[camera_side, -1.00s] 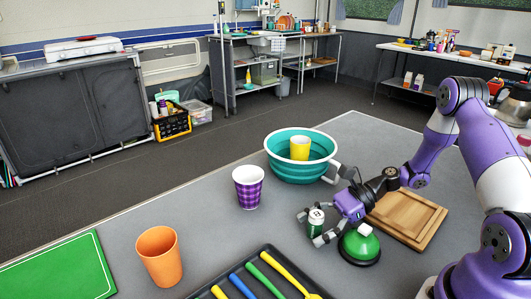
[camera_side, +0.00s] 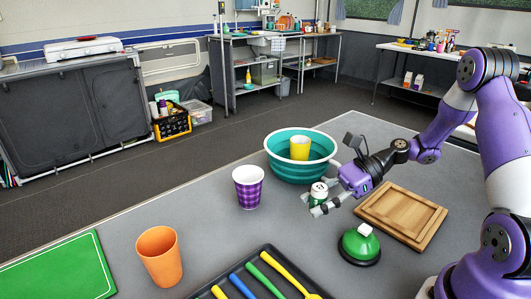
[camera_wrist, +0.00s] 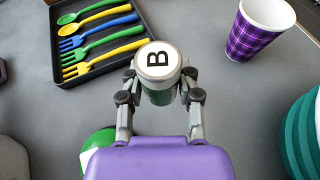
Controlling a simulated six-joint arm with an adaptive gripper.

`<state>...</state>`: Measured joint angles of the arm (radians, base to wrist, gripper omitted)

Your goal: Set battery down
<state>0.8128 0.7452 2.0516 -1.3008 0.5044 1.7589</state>
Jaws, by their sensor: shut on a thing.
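The battery (camera_side: 318,191) is a small green cylinder with a white top. In the wrist view its round top carries a black letter B (camera_wrist: 157,59). My gripper (camera_side: 322,201) is shut on it, with one finger on each side, as the wrist view (camera_wrist: 160,80) also shows. The battery is held upright, in front of the teal bowl (camera_side: 284,172) and right of the purple checked cup (camera_side: 248,188). It appears to be off the grey table (camera_side: 215,235), though its height is hard to judge.
A green domed thing (camera_side: 360,243) and a wooden board (camera_side: 402,214) stand at right. A black tray (camera_side: 262,258) of coloured cutlery lies in front. An orange cup (camera_side: 159,256) and a green mat (camera_side: 62,270) are at left. A yellow cup (camera_side: 300,148) is inside the bowl.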

